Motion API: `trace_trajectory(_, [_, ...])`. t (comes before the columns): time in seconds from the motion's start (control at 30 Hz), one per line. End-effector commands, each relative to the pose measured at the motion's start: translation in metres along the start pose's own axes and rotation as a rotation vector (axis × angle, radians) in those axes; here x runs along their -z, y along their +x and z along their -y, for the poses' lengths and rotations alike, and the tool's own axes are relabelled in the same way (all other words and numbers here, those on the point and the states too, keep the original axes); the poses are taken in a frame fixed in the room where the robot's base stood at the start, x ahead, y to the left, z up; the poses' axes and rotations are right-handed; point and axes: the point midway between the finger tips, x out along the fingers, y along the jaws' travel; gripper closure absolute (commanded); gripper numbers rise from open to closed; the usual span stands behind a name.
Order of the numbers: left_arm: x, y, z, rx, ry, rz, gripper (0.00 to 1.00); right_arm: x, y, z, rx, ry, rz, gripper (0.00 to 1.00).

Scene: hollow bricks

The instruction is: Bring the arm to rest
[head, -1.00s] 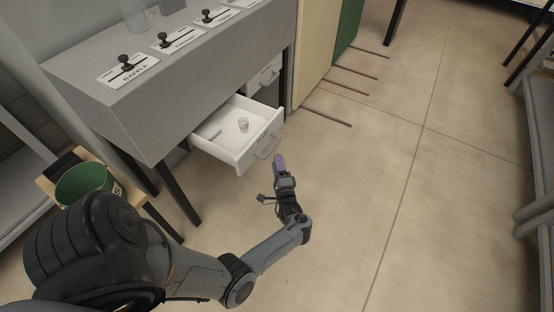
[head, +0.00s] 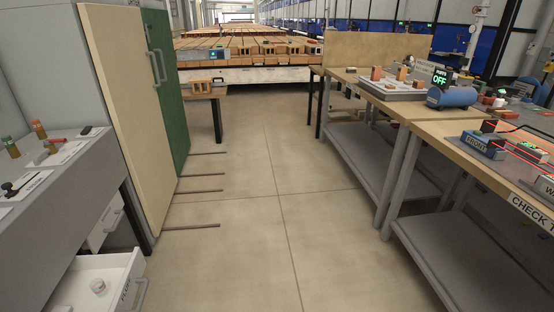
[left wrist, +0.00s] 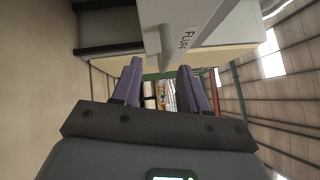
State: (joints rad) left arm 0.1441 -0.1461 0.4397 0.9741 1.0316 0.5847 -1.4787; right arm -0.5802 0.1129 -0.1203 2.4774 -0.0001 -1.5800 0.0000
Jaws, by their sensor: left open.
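My left gripper (left wrist: 159,82) shows in the left wrist view, its two purple fingers apart with nothing between them. The left arm is out of the head view. In the left wrist view a labelled drawer front (left wrist: 222,22) and its pale handle (left wrist: 152,28) are at the top, beyond the fingertips; I cannot tell the exact gap. In the head view the white drawer (head: 68,278) stands pulled out at the bottom left, with a small white round item (head: 98,286) inside. My right gripper is in neither view.
A grey cabinet (head: 75,165) and tall cream (head: 125,110) and green (head: 165,80) panels line the left. Several thin bars (head: 195,227) stick out low over the floor. Workbenches (head: 440,130) stand at right. The middle floor (head: 265,220) is clear.

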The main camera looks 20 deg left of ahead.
Motion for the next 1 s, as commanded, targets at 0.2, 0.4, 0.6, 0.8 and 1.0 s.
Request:
trace_trajectory(0.2, [-0.069, 0.017, 0.086, 0.094, 0.018, -0.126, 0.57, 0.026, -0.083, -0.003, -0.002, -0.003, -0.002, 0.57])
trace_trajectory(0.4, [-0.054, -0.002, 0.169, -0.141, -0.275, -0.425, 0.57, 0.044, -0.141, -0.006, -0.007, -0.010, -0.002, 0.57])
trace_trajectory(0.6, [-0.019, -0.095, 0.242, -0.606, -0.524, -0.706, 0.57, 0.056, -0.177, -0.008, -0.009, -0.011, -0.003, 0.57])
trace_trajectory(0.8, [-0.023, -0.205, 0.309, -1.087, -0.593, -0.809, 0.57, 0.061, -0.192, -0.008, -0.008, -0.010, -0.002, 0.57])
trace_trajectory(1.0, [-0.054, -0.268, 0.346, -1.399, -0.556, -0.717, 0.57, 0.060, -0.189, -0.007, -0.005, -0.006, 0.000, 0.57])
